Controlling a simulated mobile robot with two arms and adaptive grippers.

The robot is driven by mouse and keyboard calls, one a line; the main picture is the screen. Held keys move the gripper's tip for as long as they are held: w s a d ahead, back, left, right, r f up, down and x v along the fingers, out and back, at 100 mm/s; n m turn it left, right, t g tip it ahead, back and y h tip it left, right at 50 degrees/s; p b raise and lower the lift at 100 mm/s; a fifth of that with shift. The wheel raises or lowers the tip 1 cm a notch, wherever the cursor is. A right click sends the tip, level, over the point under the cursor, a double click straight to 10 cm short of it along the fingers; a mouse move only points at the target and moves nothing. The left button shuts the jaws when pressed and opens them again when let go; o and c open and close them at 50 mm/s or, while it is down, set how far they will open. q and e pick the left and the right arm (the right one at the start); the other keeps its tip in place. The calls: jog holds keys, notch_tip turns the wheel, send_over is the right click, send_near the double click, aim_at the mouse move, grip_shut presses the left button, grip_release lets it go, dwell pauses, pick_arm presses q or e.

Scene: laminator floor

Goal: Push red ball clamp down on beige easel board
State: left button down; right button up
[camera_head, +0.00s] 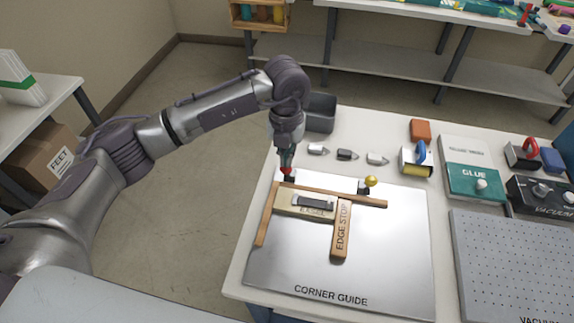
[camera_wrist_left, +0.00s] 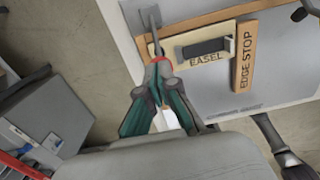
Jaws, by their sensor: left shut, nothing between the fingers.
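The red ball clamp (camera_head: 286,171) stands at the upper left corner of the wooden corner guide. My left gripper (camera_head: 286,164) is shut with nothing between its fingers. Its fingertips point down and are right over or at the red ball. In the left wrist view the red ball (camera_wrist_left: 159,60) shows at the tips of the shut fingers (camera_wrist_left: 158,66); whether they touch cannot be told. The beige easel board (camera_head: 288,208) lies inside the corner of the guide, with a dark grey bar on it. It also shows in the left wrist view (camera_wrist_left: 206,58). My right gripper is out of view.
A yellow ball clamp (camera_head: 371,181) stands at the right of the guide's top rail. The wooden edge stop (camera_head: 341,230) lies right of the board. A grey bin (camera_head: 320,112), small grey pieces and a blue-handled tool (camera_head: 421,153) lie behind. The metal plate's front (camera_head: 385,270) is clear.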

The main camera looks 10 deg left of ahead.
pick_arm(q)
jog(key=shift+s+f+b, duration=0.4)
jog(key=shift+s+f, duration=0.3)
jog(key=shift+f, duration=0.45)
jog(key=shift+w+f, duration=0.1)
jog(key=shift+w, duration=0.25)
jog(key=shift+s+r, duration=0.25)
jog(key=shift+r, duration=0.25)
jog(key=shift+w+r+p, duration=0.1)
jog(key=shift+r+p, duration=0.6)
jog(key=shift+r, duration=0.2)
jog(key=shift+r+p, duration=1.4)
jog(key=shift+r, duration=1.4)
jog(key=shift+f, duration=0.1)
